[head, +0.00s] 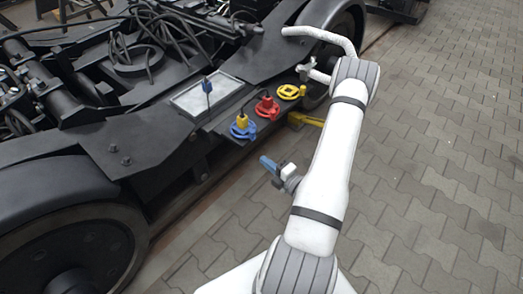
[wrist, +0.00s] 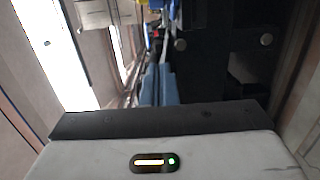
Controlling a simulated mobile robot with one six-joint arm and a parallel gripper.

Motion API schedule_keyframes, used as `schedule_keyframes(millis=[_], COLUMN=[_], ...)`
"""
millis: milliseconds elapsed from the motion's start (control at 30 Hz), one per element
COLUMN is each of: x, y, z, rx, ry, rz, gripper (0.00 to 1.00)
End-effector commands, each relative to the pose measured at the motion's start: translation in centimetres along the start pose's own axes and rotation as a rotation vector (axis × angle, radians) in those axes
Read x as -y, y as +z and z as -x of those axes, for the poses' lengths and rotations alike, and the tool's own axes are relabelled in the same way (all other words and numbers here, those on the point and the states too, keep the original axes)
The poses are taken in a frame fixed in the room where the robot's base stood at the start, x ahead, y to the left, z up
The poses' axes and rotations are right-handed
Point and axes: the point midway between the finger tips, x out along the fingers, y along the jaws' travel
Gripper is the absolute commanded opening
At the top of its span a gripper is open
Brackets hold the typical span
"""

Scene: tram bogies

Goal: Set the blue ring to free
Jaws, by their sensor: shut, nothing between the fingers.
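The blue ring (head: 242,131) lies on a dark ledge on the side of the bogie, around the base of a yellow knob (head: 242,120). Its markings are too small to read, so I cannot tell its setting. My gripper (head: 264,160) is in front of the ledge, below and to the right of the blue ring and apart from it. Its blue fingers are shut and empty; they also show close together in the wrist view (wrist: 158,85). I cannot make out the blue ring in the wrist view.
A red ring (head: 267,108) and a yellow ring (head: 289,92) sit farther along the ledge. A blue-topped rod (head: 207,86) stands left of them by a pale panel (head: 205,97). A yellow bar (head: 306,119) juts out below. The paving (head: 430,150) at right is clear.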

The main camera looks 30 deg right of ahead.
Motion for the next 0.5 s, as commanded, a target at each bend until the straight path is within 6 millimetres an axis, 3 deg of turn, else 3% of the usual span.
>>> schedule_keyframes(millis=[500], x=[0.1], y=[-0.2], z=[-9.2], rx=[-0.01], ry=[0.003], rz=[0.009], gripper=[0.0])
